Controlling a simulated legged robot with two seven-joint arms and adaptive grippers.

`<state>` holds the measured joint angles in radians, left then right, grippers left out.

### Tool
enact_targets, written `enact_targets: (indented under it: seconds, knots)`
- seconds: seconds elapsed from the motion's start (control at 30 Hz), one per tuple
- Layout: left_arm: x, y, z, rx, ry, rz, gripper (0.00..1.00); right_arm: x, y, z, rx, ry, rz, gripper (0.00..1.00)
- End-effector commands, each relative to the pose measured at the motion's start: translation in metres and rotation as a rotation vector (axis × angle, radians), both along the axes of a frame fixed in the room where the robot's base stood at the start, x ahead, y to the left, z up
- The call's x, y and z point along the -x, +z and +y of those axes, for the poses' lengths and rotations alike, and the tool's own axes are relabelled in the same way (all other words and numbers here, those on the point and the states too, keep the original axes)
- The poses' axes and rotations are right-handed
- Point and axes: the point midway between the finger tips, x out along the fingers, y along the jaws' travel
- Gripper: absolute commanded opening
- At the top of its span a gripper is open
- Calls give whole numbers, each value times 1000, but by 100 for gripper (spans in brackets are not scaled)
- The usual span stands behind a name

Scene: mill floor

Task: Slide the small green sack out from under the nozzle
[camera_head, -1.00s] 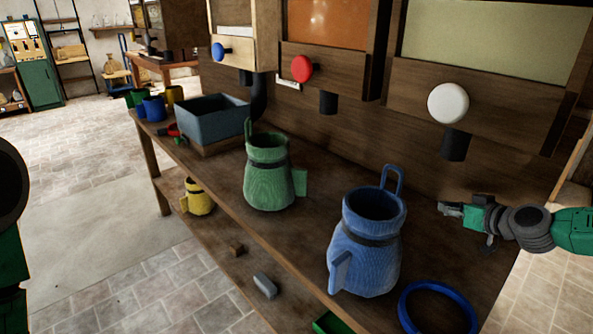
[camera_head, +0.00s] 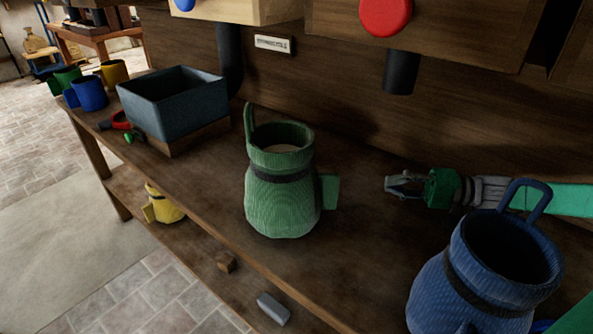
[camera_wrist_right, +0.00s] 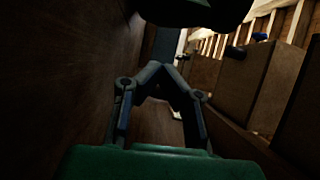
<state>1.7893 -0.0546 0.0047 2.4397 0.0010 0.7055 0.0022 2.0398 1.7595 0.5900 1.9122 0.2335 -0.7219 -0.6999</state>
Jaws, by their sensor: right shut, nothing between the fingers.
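The green sack (camera_head: 283,200) stands upright and open-topped on the bench in the head view. It has a tall loop at its left rim, a dark band round its neck and a tab at its right. The dark nozzle (camera_head: 400,72) below the red knob (camera_head: 386,14) hangs to its upper right, with no contact seen. My right gripper (camera_head: 388,187) is shut and empty, right of the sack and apart from it, low near the back panel. Its fingers also show in the wrist view (camera_wrist_right: 158,72). My left gripper is out of view.
A blue sack (camera_head: 484,280) stands at the front right, overlapping my right arm in the picture. A grey-blue bin (camera_head: 170,125) stands left of the green sack. A yellow sack (camera_head: 163,204) sits on the lower shelf. Bare bench top lies between green sack and gripper.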

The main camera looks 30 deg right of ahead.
Motion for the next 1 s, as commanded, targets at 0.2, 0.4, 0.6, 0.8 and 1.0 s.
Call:
enact_targets:
  seconds: [0.2, 0.4, 0.6, 0.8, 1.0]
  knots:
    - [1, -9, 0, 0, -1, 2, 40, -4, 5, 13, -54, 11, -4, 0]
    - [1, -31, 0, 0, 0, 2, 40, -28, 1, 43, -49, 15, -2, 0]
    - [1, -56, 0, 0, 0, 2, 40, -56, -1, 75, -49, 14, 0, 0]
    - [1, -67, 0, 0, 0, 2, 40, -58, 2, 104, -51, 11, 0, 0]
    - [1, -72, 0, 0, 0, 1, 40, -57, 5, 119, -49, 8, -2, 0]
